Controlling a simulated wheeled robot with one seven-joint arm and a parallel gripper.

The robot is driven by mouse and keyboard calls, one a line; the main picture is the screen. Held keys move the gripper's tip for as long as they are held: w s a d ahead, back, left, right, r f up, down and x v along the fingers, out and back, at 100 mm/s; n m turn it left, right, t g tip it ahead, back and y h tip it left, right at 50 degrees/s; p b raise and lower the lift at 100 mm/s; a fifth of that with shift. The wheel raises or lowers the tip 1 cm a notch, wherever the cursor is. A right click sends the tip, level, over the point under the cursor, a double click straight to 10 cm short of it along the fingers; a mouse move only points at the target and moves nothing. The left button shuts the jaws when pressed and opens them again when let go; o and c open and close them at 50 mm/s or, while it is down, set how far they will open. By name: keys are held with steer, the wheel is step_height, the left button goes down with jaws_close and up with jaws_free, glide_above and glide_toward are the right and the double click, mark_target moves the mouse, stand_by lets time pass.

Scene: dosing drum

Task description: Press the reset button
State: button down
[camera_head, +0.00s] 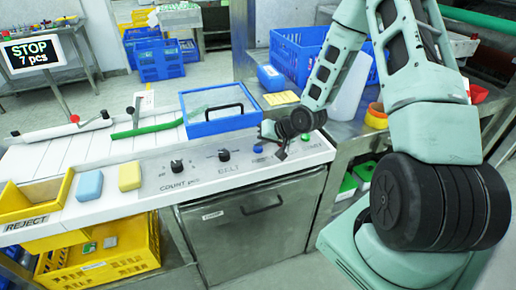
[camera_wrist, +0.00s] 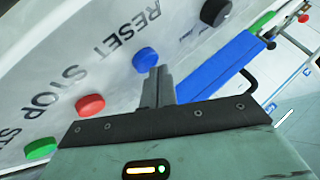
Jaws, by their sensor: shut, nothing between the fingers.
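The reset button is a blue round button (camera_wrist: 146,60) beside the printed word RESET in the wrist view. It also shows as a small blue spot on the white control panel (camera_head: 257,148) in the head view. My gripper (camera_wrist: 158,72) is shut and empty. Its fingertips are right beside the lower edge of the blue button in the wrist view; whether they touch it I cannot tell. In the head view my gripper (camera_head: 281,154) hangs over the panel, just right of the blue button.
A red button (camera_wrist: 90,105) by STOP and a green button (camera_wrist: 40,149) lie along the same panel. A black knob (camera_wrist: 215,11) is on the other side. A blue-framed clear lid (camera_head: 220,125) with a black handle stands behind the panel. A screen (camera_head: 33,53) reads STOP, 7 pcs.

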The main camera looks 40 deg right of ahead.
mark_target(261, 149)
steer(key=shift+f, duration=0.45)
stand_by(0.6)
steer(key=shift+r, duration=0.1)
steer(key=shift+r+p, duration=0.6)
steer(key=shift+r, duration=0.2)
step_height(261, 149, up, 5)
steer(key=p, duration=0.4)
steer(key=shift+p, duration=0.35)
stand_by(0.6)
